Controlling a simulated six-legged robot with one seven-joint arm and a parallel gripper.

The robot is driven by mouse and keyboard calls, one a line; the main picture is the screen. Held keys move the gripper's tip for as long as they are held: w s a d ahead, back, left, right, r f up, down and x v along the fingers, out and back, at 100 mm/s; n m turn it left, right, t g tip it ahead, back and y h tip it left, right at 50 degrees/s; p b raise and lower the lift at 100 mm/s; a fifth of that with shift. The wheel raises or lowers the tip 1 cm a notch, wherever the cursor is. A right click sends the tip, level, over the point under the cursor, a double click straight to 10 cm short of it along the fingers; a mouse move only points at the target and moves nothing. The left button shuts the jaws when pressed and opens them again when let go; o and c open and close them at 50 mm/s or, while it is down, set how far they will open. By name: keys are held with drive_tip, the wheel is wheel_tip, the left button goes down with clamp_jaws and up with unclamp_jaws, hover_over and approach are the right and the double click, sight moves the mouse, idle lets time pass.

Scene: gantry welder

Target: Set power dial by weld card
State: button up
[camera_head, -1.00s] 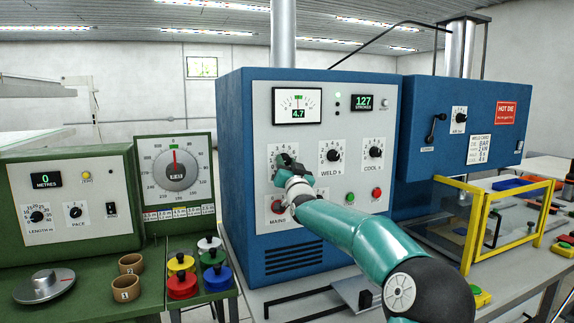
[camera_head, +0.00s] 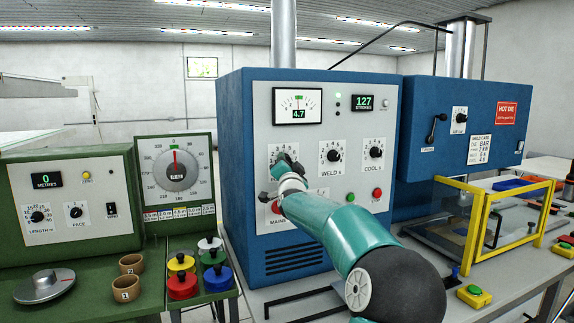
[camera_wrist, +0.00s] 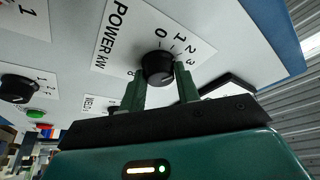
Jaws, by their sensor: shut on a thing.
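The black power dial (camera_wrist: 158,68) sits on a white plate marked POWER kW (camera_wrist: 118,36) in the wrist view, with its scale numbers around it. My gripper (camera_wrist: 160,78) has its two green fingers on either side of the dial and is shut on it. I cannot clearly tell where the dial points. In the head view, my gripper (camera_head: 285,165) covers most of the dial on the blue welder's front panel. The weld card (camera_head: 479,149) is on the blue press at the right; its print is small, but one line appears to read 2 kW.
The WELD s knob (camera_head: 333,156) and COOL s knob (camera_head: 376,153) are to the right of my gripper. A meter (camera_head: 297,105) above reads 4.7. A yellow-framed guard (camera_head: 478,225) stands at the right.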

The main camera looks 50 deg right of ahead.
drive_tip(key=shift+m, duration=0.4)
drive_tip(key=o, duration=1)
drive_tip(key=v, duration=1.3)
drive_tip(key=shift+s+a, duration=0.25)
drive_tip(key=shift+a, duration=0.1)
